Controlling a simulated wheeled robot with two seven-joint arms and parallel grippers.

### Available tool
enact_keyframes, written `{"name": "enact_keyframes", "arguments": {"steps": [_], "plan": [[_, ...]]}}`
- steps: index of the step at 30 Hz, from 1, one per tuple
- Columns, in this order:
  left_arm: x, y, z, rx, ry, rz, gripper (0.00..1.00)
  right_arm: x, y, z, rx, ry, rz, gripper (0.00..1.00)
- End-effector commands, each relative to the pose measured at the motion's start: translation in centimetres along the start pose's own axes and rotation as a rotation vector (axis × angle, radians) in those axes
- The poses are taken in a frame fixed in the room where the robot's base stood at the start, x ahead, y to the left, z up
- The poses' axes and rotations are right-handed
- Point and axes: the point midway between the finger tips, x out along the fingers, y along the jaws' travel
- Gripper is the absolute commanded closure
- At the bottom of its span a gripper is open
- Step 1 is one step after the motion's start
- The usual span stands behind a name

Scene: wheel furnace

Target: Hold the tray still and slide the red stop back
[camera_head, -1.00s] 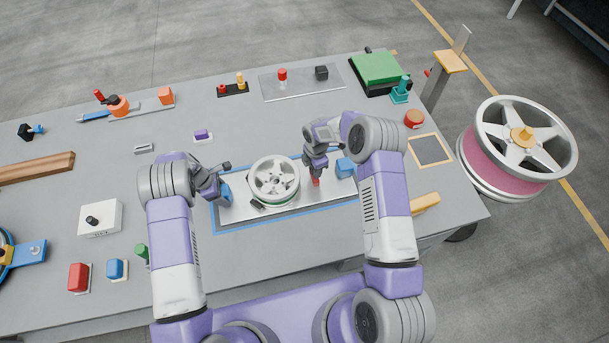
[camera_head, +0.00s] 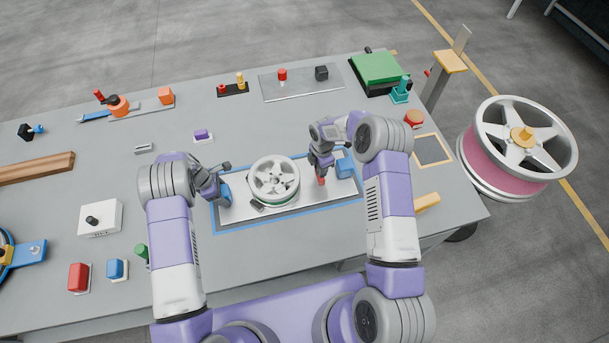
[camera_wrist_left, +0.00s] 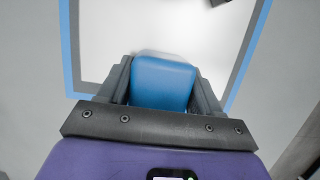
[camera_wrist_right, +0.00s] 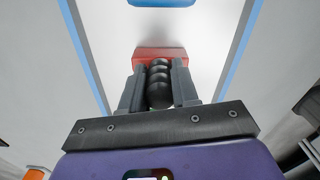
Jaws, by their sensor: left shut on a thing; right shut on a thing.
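The tray (camera_head: 240,215) is a pale plate with a dark border, lying inside a blue outline on the bench. A white wheel (camera_head: 274,181) sits on it. My left gripper (camera_head: 223,193) is shut on the blue handle (camera_wrist_left: 162,84) at the tray's left end. My right gripper (camera_head: 321,173) is shut on the black ribbed knob (camera_wrist_right: 159,82) of the red stop (camera_wrist_right: 160,55). The stop rests on the tray, right of the wheel and apart from it. A second blue handle (camera_head: 345,167) is at the tray's right end, beyond the stop.
A square frame (camera_head: 431,150) and a yellow block (camera_head: 427,202) lie right of the tray. A white box with a black knob (camera_head: 100,218) and red and blue blocks (camera_head: 79,277) are at the left.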

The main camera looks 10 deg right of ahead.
Motion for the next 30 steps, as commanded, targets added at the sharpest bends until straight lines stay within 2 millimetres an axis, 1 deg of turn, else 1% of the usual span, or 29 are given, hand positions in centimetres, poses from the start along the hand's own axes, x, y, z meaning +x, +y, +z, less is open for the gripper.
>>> {"name": "enact_keyframes", "arguments": {"steps": [1, 3, 4, 8, 17, 20, 23, 30], "plan": [[-0.1, 0.0, -0.7, -0.003, 0.010, 0.001, 1.00, 0.0, 0.0, 0.6, 0.004, -0.008, 0.001, 1.00], [-0.1, 0.0, -0.6, -0.003, 0.010, 0.001, 1.00, 0.0, 0.0, 0.5, 0.004, -0.008, 0.001, 1.00], [-0.1, 0.0, -0.7, -0.003, 0.010, 0.001, 1.00, 0.0, 0.0, 0.5, 0.004, -0.008, 0.001, 0.66], [-0.1, 0.0, -0.6, -0.003, 0.010, 0.001, 1.00, 0.0, 0.0, 0.3, 0.003, -0.006, 0.001, 0.46], [0.0, 0.0, -0.3, -0.001, 0.007, 0.001, 1.00, -0.1, 0.0, 0.1, 0.001, -0.002, 0.001, 0.45], [0.0, 0.0, -0.3, -0.001, 0.005, 0.001, 1.00, -0.8, 0.1, 0.1, 0.001, -0.002, 0.002, 0.45], [0.0, 0.0, -0.2, -0.001, 0.004, 0.001, 1.00, -2.4, 0.1, 0.1, 0.001, -0.002, 0.003, 0.45], [0.1, 0.0, -0.1, 0.000, 0.002, 0.001, 1.00, -7.7, 0.1, 0.1, 0.001, -0.004, 0.006, 0.45]]}}
